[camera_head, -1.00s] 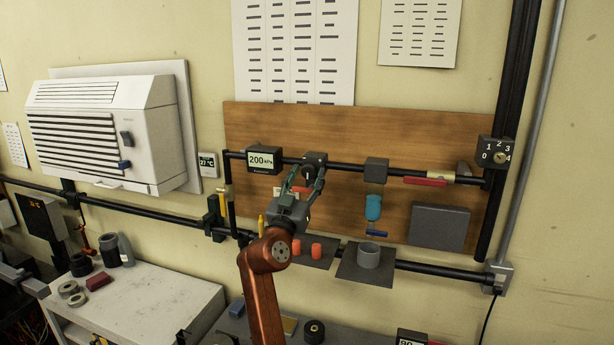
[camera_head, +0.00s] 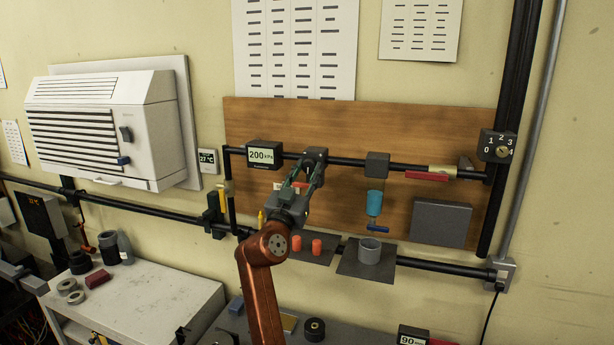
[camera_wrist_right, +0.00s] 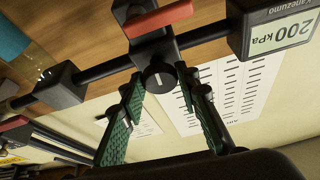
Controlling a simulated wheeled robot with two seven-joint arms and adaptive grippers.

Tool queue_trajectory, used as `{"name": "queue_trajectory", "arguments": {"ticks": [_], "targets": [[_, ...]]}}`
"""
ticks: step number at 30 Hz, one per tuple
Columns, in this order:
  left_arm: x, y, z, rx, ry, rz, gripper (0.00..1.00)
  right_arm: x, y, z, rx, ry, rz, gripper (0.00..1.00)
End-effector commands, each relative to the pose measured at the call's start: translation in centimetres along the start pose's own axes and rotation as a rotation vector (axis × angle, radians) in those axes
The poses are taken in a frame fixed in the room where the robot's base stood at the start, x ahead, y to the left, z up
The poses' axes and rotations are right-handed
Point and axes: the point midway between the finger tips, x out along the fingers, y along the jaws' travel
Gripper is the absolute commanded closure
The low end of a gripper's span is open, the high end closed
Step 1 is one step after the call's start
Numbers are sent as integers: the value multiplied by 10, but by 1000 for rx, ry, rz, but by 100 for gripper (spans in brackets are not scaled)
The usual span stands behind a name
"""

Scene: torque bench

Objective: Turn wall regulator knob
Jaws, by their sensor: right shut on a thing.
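The wall regulator (camera_head: 316,153) is a dark block on the black pipe in front of the wooden board. In the right wrist view its round grey knob (camera_wrist_right: 158,77) has a pale pointer mark. My right gripper (camera_head: 306,170) reaches up to it, with green-padded fingers on either side of the knob, shut on it. The fingers hide most of the knob in the head view. The display (camera_head: 265,155) left of the regulator reads 200 kPa, and it also shows in the right wrist view (camera_wrist_right: 280,32). My left gripper is not in view.
A blue cylinder (camera_head: 375,197) hangs right of my right gripper. A red-handled valve (camera_head: 427,175) and a numbered dial (camera_head: 497,146) are further right. Below are orange plugs (camera_head: 317,246) and a grey cup (camera_head: 369,250) on dark shelves.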

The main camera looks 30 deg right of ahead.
Motion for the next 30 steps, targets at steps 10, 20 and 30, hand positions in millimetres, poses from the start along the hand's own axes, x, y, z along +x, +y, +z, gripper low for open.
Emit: {"name": "queue_trajectory", "arguments": {"ticks": [10,20,30], "targets": [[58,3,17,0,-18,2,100,-2,-1,4,207,4,86,95],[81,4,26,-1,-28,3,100,0,-3,0,458,3,189,95],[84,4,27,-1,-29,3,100,1,-4,-2,624,2,257,95]]}}
